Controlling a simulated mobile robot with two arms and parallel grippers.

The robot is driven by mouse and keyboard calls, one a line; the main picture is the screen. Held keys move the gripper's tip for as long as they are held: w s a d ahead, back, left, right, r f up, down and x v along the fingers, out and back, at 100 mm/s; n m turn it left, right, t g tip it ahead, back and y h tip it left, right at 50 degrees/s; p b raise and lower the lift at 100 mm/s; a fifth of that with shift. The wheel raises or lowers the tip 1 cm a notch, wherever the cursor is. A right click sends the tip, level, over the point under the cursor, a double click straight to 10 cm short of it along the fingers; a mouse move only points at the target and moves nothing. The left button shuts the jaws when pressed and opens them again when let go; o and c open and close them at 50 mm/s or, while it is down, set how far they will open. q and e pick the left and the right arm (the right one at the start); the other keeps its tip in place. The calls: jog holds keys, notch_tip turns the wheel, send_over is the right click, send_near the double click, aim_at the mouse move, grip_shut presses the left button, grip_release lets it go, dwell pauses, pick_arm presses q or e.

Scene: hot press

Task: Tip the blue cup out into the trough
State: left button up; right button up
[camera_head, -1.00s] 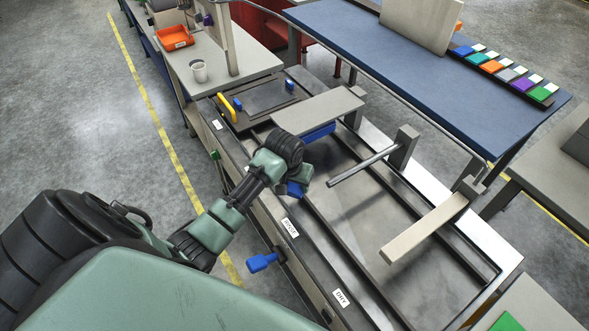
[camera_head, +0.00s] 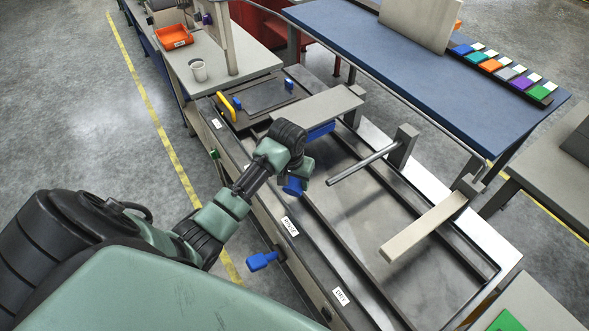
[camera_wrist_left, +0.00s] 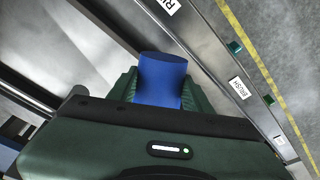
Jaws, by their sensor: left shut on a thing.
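My left gripper (camera_head: 296,184) is shut on the blue cup (camera_head: 292,187) over the left side of the long grey metal trough (camera_head: 365,225). In the left wrist view the cup (camera_wrist_left: 161,80) stands out between the green fingers as a blue cylinder. The gripper and wrist hide much of the cup in the head view. I cannot tell its exact tilt or what is in it. My right gripper is not in view.
A grey bar (camera_head: 360,166) and a beige beam (camera_head: 425,228) reach over the trough. A flat beige plate (camera_head: 318,106) lies just beyond my gripper. A blue-handled lever (camera_head: 262,261) sticks out at the front side.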

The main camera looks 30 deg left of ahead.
pick_arm(q)
jog(key=shift+w+r+g, duration=0.35)
jog(key=shift+g, duration=0.45)
jog(key=shift+r, duration=0.1)
